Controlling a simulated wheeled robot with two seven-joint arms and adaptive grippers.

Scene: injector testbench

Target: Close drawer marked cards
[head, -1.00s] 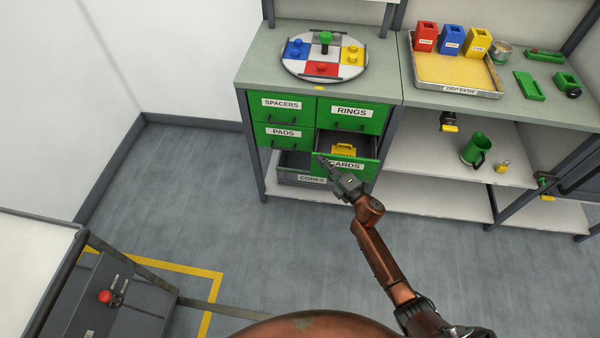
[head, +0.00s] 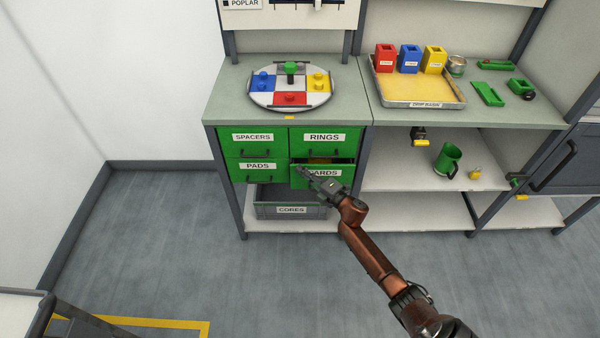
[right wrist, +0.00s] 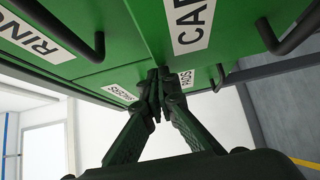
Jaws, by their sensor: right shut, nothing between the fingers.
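The green drawer marked CARDS (head: 335,183) is at the lower right of the green drawer unit. It stands out a little from the unit, and a narrow strip of its inside with something yellow shows above its front. My right gripper (head: 302,173) is shut and empty, with its fingertips at the left part of that drawer's front, partly covering the label's start. In the right wrist view the shut fingertips (right wrist: 157,88) are close to the CARDS drawer front (right wrist: 235,25); I cannot tell whether they touch it. My left gripper is not in view.
The SPACERS (head: 253,145), RINGS (head: 325,146) and PADS (head: 256,177) drawers look shut. A grey CORES bin (head: 268,212) stands on the shelf below. A round coloured board (head: 333,98) is on the bench top. Open floor (head: 160,250) lies in front.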

